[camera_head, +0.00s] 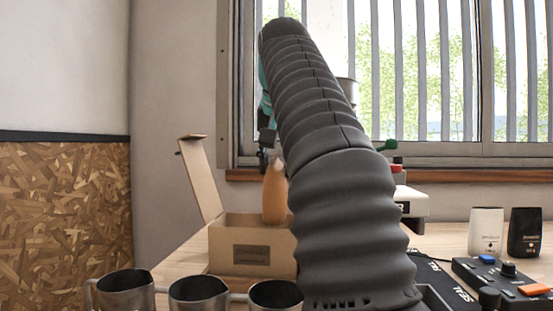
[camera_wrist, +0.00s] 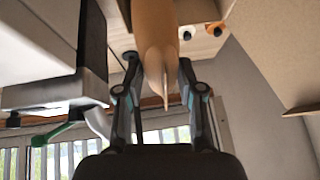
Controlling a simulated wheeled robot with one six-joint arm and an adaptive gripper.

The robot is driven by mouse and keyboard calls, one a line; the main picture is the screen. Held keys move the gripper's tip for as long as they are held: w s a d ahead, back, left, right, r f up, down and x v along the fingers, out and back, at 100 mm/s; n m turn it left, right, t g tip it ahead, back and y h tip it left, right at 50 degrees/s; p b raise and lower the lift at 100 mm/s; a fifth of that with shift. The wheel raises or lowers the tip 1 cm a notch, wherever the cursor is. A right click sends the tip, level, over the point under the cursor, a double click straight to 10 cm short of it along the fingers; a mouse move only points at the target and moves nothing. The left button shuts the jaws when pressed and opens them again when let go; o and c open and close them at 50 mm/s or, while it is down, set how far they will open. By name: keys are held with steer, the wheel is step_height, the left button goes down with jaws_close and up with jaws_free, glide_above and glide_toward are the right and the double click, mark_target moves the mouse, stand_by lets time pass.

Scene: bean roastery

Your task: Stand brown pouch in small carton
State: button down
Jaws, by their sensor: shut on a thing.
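The brown pouch (camera_head: 275,195) stands upright in the head view, its lower part hidden behind the front wall of the small carton (camera_head: 225,246). The carton is open, with its lid flap raised at the left. My gripper (camera_head: 268,150) is above the pouch, partly hidden by my arm. In the wrist view my gripper (camera_wrist: 157,78) is shut on the tapered end of the pouch (camera_wrist: 155,30), with a finger on each side. A cardboard panel of the carton (camera_wrist: 280,50) shows at right there. I cannot tell whether the pouch touches the carton floor.
Several metal cups, one here (camera_head: 125,291), stand in front of the carton. A white pouch (camera_head: 486,232) and a black pouch (camera_head: 525,232) stand at right, behind a control box (camera_head: 505,278). A white machine (camera_head: 412,203) is partly behind my arm. A barred window is behind.

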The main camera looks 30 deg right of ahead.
mark_target(277, 213)
steer(key=shift+f+b, duration=3.95)
steer(key=shift+f, duration=1.1)
steer(key=shift+c, duration=1.7)
jaws_free()
steer(key=shift+r, duration=0.1)
step_height(277, 213, up, 7)
steer(key=p, duration=0.8)
steer(key=shift+s, duration=0.1)
